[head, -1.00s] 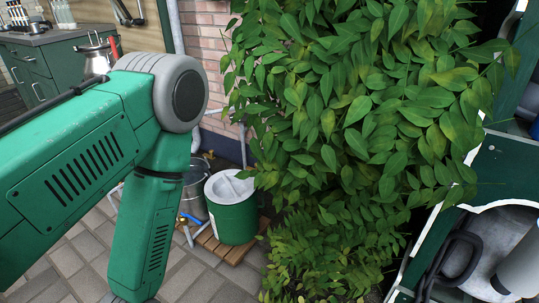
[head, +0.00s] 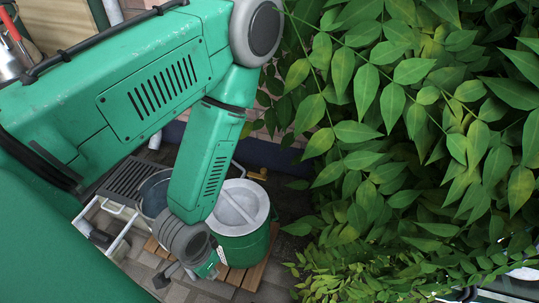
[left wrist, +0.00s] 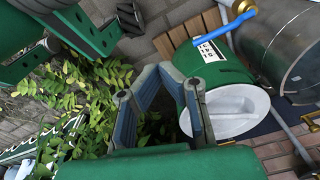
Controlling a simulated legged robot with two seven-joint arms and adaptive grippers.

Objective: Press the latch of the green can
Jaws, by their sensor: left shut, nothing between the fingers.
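The green can (head: 240,248) stands upright on a wooden slatted base, with a pale lid (head: 243,205) that has a raised bar across it. In the left wrist view the can (left wrist: 218,76) lies right of my gripper, with its lid (left wrist: 228,110) and a white label in sight. I cannot make out a separate latch. My left gripper (left wrist: 157,74) is shut and empty, its bent fingers beside the can; one finger overlaps the can and lid in the picture, and contact cannot be told. In the head view my left arm's wrist covers the can's left side. My right gripper is not in view.
The slatted base (head: 254,276) is under the can. A metal bucket (left wrist: 292,62) stands close beside the can, with a brass fitting and blue handle (left wrist: 240,7) nearby. Leafy branches (head: 420,110) fill the right side. Paving and a brick wall surround the spot.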

